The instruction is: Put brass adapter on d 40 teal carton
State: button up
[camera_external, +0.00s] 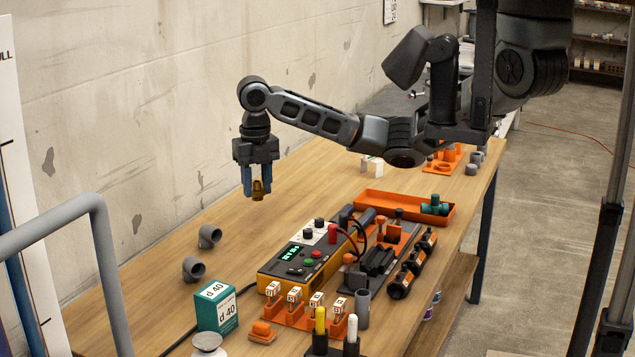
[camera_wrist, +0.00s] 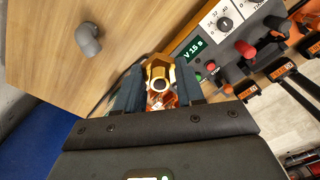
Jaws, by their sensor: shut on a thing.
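My gripper (camera_external: 257,184) is shut on the brass adapter (camera_external: 258,192) and holds it in the air above the wooden bench. In the wrist view the brass adapter (camera_wrist: 158,72) sits between the blue fingers of my gripper (camera_wrist: 157,88), its round opening facing the camera. The teal carton (camera_external: 218,306), marked d 40 on its white top and side, stands at the bench's near left. It is in front of and below my gripper, well apart from it. I cannot make out the carton in the wrist view.
Two grey pipe elbows (camera_external: 194,269) lie behind the carton. A yellow welding unit (camera_external: 300,260) with cables stands to its right. An orange rack (camera_external: 290,312) with labelled pieces and an orange fitting (camera_external: 262,332) are nearby. A grey rail (camera_external: 100,250) rises at the near left.

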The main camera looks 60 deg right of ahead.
jog(key=s+a+r+n, duration=0.2)
jog(key=a+n, duration=0.2)
jog(key=a, duration=0.4)
jog(key=n, duration=0.4)
send_over(214, 290)
jog(key=f, duration=0.5)
jog(key=shift+s+d+f, duration=0.15)
jog(key=shift+d+f, duration=0.1)
jog(key=shift+f, duration=0.15)
jog(key=shift+a+f, duration=0.25)
jog(key=shift+f, duration=1.95)
jog(key=shift+f, duration=0.15)
jog(key=o, duration=1.1)
jog(key=shift+o, duration=0.2)
